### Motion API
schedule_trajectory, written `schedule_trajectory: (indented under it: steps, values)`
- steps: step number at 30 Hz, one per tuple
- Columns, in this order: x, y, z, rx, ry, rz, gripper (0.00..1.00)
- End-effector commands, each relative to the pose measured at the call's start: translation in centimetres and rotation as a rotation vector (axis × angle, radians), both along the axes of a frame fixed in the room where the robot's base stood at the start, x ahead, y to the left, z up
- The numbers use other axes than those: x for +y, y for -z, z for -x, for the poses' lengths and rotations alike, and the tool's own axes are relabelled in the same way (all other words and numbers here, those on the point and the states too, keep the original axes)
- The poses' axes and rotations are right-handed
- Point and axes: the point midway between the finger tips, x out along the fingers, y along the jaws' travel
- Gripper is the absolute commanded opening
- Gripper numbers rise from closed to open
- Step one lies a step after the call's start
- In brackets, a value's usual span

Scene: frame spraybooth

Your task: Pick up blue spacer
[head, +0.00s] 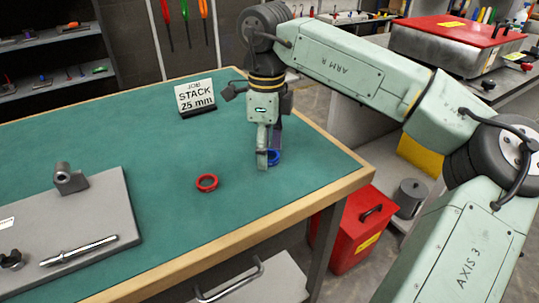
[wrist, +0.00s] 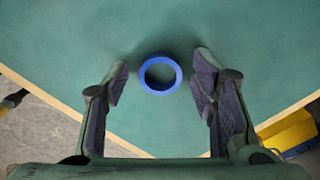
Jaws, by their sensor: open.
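The blue spacer (wrist: 146,79) is a ring lying flat on the green bench top. In the wrist view it sits between and slightly beyond the two fingertips, with a gap on each side. In the head view the blue spacer (head: 274,157) is partly hidden behind a finger. My gripper (wrist: 160,85) is open and empty, its fingers straddling the ring without visible contact. In the head view my gripper (head: 268,160) points down at the bench near its right edge. How high the fingertips are above the surface I cannot tell.
A red ring (head: 207,183) lies to the left of my gripper. A sign (head: 196,97) reading "JOB STACK 25 mm" stands behind. A grey plate (head: 100,210) with a post (head: 70,179) and a threaded rod (head: 79,250) is at left. The wooden bench edge (head: 330,190) is close on the right.

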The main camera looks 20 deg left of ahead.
Motion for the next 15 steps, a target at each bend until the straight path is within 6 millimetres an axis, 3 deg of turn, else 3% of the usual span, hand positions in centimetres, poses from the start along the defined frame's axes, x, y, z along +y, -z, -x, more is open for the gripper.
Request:
schedule_trajectory:
  steps: [8, 15]
  values:
    - [0.01, 0.27, -0.01, -0.001, 0.000, 0.000, 0.51]
    - [0.01, 0.25, -0.01, -0.001, 0.000, 0.000, 0.35]
